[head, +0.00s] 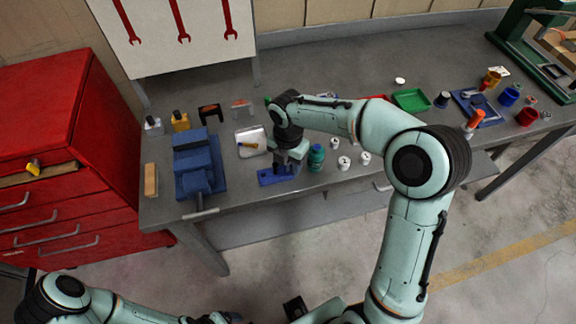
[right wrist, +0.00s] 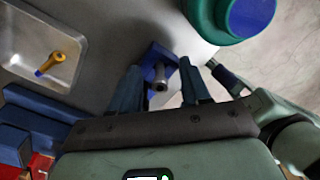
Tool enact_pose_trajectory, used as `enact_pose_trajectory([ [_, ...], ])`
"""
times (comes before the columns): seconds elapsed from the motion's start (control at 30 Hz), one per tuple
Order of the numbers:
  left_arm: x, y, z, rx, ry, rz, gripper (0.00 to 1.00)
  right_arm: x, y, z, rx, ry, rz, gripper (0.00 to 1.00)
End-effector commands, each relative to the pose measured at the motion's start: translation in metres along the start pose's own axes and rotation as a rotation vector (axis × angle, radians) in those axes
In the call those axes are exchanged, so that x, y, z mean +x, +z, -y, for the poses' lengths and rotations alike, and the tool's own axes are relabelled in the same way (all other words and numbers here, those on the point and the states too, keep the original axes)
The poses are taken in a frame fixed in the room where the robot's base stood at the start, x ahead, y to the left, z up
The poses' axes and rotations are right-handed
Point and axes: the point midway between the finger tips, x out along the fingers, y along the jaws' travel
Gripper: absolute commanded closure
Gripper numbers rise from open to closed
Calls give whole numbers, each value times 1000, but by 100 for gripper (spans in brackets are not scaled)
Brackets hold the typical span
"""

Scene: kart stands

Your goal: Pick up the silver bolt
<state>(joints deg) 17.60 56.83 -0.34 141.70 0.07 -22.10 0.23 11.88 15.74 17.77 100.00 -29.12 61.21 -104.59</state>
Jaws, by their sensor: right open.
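The silver bolt (right wrist: 159,84) shows in the right wrist view, on or in a blue holder (right wrist: 158,58). My right gripper (right wrist: 162,88) is open, with one finger on each side of the bolt; I cannot tell whether they touch it. In the head view the right gripper (head: 288,164) points down over the blue holder (head: 268,178) near the bench's front edge, and it hides the bolt there. My left gripper (head: 212,318) is only partly in view at the bottom edge of the head view, away from the bench, and its jaws are unclear.
A green bottle (head: 316,157) stands close to the right of the right gripper, with several small white-topped cylinders beyond it. A metal tray (head: 240,150) with a yellow-handled tool and a blue vise (head: 195,160) are to the left. A red cabinet (head: 60,130) stands further left.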

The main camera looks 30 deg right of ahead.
Motion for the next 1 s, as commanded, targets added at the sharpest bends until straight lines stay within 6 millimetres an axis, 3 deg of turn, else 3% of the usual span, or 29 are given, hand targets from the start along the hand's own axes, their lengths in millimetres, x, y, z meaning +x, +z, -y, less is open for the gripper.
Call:
enact_pose_trajectory([
  [0.13,0,0,0,0,0,0,18,-1,0,0,1,0,0,53],
  [0.27,0,0,0,0,0,0,18,-1,0,0,1,0,0,96],
  [0.3,0,0,0,0,0,0,18,-1,0,0,1,0,0,100],
  [0.73,-2,-1,-1,0,0,-1,18,-7,1,0,1,1,2,100],
  [1.0,-8,-4,-4,2,2,-5,18,-46,1,-1,2,6,4,100],
])
